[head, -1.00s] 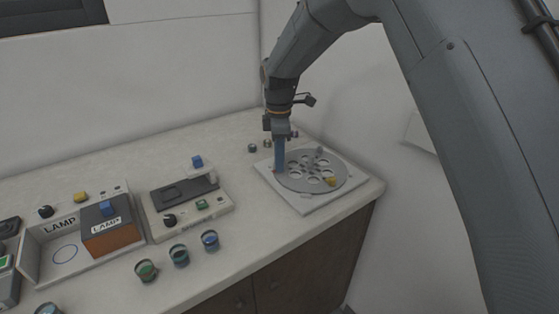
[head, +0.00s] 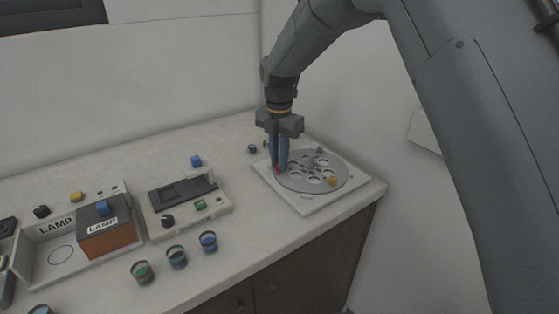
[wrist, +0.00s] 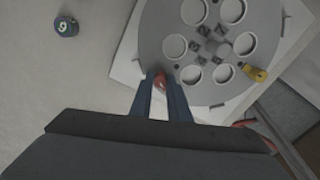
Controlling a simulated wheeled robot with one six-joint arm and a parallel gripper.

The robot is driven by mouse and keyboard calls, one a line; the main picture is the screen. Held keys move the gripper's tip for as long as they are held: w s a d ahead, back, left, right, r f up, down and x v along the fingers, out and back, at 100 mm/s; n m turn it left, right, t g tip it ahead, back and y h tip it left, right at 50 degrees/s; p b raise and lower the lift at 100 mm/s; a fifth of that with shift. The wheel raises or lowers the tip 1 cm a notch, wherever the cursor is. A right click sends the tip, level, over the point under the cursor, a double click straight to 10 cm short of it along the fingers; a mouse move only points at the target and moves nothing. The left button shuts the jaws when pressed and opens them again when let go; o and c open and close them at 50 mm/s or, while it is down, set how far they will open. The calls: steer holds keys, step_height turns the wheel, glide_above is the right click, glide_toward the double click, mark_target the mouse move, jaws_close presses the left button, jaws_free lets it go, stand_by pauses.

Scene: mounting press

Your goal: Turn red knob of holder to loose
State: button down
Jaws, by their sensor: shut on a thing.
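The holder is a grey round plate (head: 341,178) with several round holes, lying on a white square base (head: 309,207) at the right end of the counter. Its red knob (wrist: 160,81) sits at the plate's near rim in the wrist view. My gripper (wrist: 161,84) points down with its two blue fingers on either side of the red knob, shut on it. In the head view my gripper (head: 279,172) stands at the plate's left edge, and the red knob (head: 278,171) shows only slightly between the fingers.
A dark puck marked 9 (wrist: 66,26) lies beside the base. A press unit with a black knob (head: 168,221), a lamp box (head: 105,236) and several small jars (head: 177,256) stand to the left. A wall is close behind the holder.

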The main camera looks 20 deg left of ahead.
steer(key=shift+n, duration=0.6)
steer(key=c, duration=1.7)
jaws_free()
steer(key=shift+o, duration=0.2)
steer(key=shift+r, duration=0.1)
step_height(320, 180, up, 8)
steer(key=shift+f+b, duration=0.15)
steer(key=shift+b, duration=0.6)
